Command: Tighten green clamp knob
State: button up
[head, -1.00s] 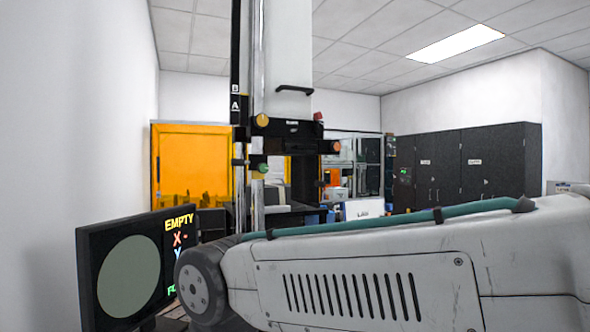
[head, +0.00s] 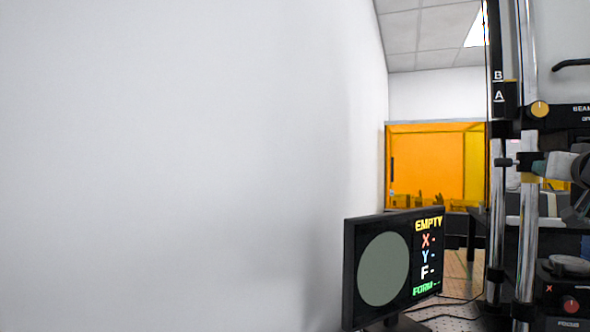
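The green clamp knob (head: 538,168) shows in the head view at the right, on the chrome column of the interferometer, below the yellow knob (head: 540,109). It is small and partly covered. My gripper (head: 556,166), pale grey and dark, comes in from the right edge at the knob's height and overlaps or meets it. I cannot tell whether the fingers touch or grip the knob. Most of my arm is out of the picture.
A focus unit (head: 571,300) with a red knob sits at the lower right. A bare white wall (head: 170,160) fills the left. An orange screen (head: 430,165) stands behind.

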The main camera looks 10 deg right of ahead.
jog(key=x, duration=0.6)
jog(key=shift+w, duration=0.2)
jog(key=shift+d, duration=0.1)
jog(key=c, duration=1)
